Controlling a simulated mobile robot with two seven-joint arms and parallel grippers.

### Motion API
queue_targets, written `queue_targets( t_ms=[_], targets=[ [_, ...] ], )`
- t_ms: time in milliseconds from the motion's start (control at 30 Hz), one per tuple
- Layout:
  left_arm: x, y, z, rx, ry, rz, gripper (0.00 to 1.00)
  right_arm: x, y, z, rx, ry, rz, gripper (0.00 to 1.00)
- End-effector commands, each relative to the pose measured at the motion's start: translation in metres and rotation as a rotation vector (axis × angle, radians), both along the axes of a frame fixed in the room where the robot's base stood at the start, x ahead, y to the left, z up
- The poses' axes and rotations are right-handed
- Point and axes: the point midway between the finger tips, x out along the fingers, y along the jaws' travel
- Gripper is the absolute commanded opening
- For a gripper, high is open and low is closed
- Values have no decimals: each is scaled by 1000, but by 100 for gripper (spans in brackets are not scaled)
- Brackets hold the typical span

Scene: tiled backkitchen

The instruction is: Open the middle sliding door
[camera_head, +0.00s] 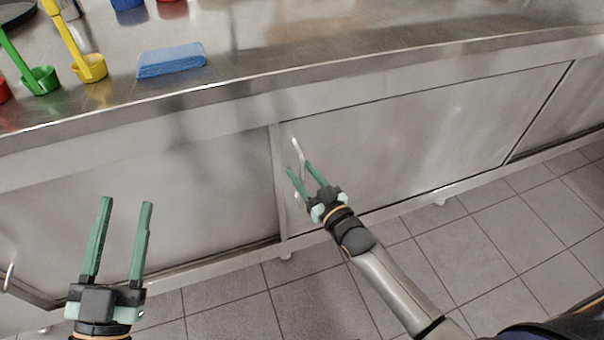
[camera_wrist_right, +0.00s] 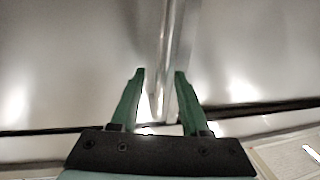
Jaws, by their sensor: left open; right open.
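The middle sliding door (camera_head: 420,130) is a brushed steel panel under the counter, and it is closed against the upright post (camera_head: 278,180) at its left. Its slim vertical handle (camera_head: 297,150) is near its left edge. My right gripper (camera_head: 299,167) is open in front of the handle, its fingertips either side of it in the picture. In the right wrist view a thin upright metal bar (camera_wrist_right: 158,90) shows between the open fingers (camera_wrist_right: 161,72); contact cannot be told. My left gripper (camera_head: 126,203) is open and empty, in front of the left panel.
The left steel panel (camera_head: 190,190) has a handle (camera_head: 9,277) at its far left. The tiled floor (camera_head: 480,230) in front is clear.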

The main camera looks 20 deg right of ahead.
Motion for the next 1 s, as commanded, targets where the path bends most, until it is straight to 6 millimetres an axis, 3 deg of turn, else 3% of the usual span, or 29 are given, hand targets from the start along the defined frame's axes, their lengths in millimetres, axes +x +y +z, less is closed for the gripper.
queue_targets(
  t_ms=[333, 733, 1000],
  targets=[
    [-2, 0, 5, 1, -22, -4, 50, 3, 1, 0, 0, 0, 0, 46],
    [-2, 0, 5, 0, -21, -4, 50, 3, 1, 0, 0, 0, 0, 2],
    [-2, 0, 4, 1, -20, -3, 50, 3, 1, 0, 0, 0, 0, 0]
  ],
)
